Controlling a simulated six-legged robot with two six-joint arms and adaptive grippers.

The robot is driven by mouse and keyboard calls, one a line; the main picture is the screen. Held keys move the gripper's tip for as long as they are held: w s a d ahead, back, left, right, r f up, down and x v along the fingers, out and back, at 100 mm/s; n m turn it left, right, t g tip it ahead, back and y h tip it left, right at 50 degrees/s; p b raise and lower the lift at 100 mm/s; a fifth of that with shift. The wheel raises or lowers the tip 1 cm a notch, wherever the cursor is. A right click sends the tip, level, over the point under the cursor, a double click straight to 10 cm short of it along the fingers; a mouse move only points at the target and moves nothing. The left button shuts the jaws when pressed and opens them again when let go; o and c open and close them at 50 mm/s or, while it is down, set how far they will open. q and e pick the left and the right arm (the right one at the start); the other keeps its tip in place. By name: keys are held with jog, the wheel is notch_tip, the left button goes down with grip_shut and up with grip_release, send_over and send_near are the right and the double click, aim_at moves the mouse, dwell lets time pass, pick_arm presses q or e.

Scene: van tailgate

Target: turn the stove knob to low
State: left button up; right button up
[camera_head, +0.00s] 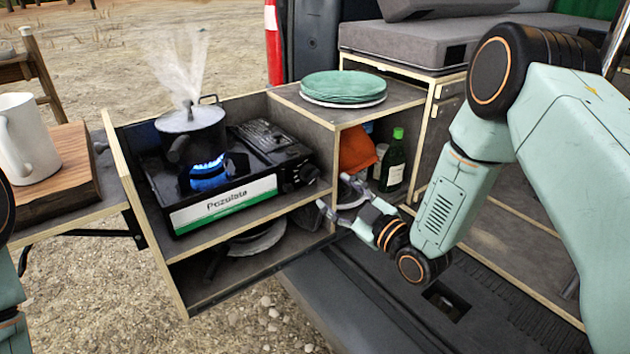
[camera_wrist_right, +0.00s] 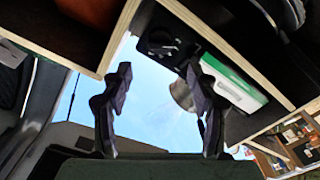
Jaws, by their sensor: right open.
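The camping stove (camera_head: 225,200) stands on the top shelf of the pulled-out kitchen box, with a blue flame under a steaming dark pot (camera_head: 192,130). Its dark round knob (camera_head: 305,172) is on the right end of the stove front. In the right wrist view the knob (camera_wrist_right: 160,41) shows beyond the fingertips. My right gripper (camera_head: 334,192) is open and empty, just right of and below the knob, apart from it. Its two fingers also show spread in the right wrist view (camera_wrist_right: 160,72). Only a bit of my left arm shows at the left edge; its gripper is out of view.
Green plates (camera_head: 343,87) lie on the box top. A green bottle (camera_head: 393,160) and an orange cloth (camera_head: 356,150) stand in the compartment behind my right gripper. A white mug (camera_head: 25,138) is on a wooden board (camera_head: 62,185) at left. The box's wooden edges lie close to the gripper.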

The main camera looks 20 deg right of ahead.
aim_at(314, 177)
jog(key=b+x, duration=0.1)
jog(key=x, duration=0.6)
jog(key=shift+f, duration=0.15)
jog(key=shift+w, duration=0.3)
jog(key=shift+a, duration=0.15)
jog(key=shift+c, duration=0.3)
jog(key=c, duration=1.1)
